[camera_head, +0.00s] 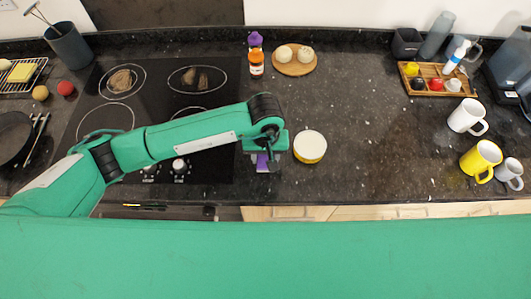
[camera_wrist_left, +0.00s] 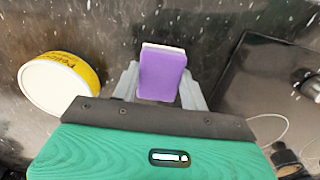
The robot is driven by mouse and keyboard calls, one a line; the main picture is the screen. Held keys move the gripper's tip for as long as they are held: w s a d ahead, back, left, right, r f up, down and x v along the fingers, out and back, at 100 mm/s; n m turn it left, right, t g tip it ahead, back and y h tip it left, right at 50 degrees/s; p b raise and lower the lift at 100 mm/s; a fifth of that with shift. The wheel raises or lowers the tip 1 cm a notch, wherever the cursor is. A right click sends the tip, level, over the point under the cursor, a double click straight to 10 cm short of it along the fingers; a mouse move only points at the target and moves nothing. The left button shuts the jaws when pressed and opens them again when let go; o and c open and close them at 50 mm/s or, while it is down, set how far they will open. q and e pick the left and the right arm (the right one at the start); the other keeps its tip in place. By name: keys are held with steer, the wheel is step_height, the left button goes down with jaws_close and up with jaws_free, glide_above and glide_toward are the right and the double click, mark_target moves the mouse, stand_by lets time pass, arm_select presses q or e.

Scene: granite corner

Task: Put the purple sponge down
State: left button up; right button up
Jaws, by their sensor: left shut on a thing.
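The purple sponge (camera_wrist_left: 161,76) is held between the fingers of my left gripper (camera_wrist_left: 160,85) in the left wrist view. It is purple with a pale edge at its far end. In the head view the sponge (camera_head: 263,162) shows just below my left gripper (camera_head: 265,155), over the granite counter (camera_head: 350,110) near its front edge. My left gripper is shut on it. Whether the sponge touches the counter is hard to tell. My right gripper is not in view.
A yellow-banded tub with a white lid (camera_head: 310,146) stands close to the right of my left gripper. The black cooktop (camera_head: 210,130) lies to the left. Mugs (camera_head: 467,117) and a wooden tray (camera_head: 440,77) stand at the right. The counter between tub and mugs is clear.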

mark_target(265, 158)
arm_select(q)
steer(key=shift+f+b, duration=0.35)
steer(key=o, duration=1)
steer(key=shift+o, duration=0.2)
steer(key=shift+r, duration=0.1)
steer(key=shift+r+p, duration=0.15)
steer(key=shift+p, duration=0.15)
steer(key=shift+w+r, duration=0.1)
steer(key=shift+r, duration=0.15)
step_height(265, 158, up, 11)
steer(key=b, duration=0.3)
steer(key=shift+r+b, duration=0.2)
steer(key=shift+b, duration=0.15)
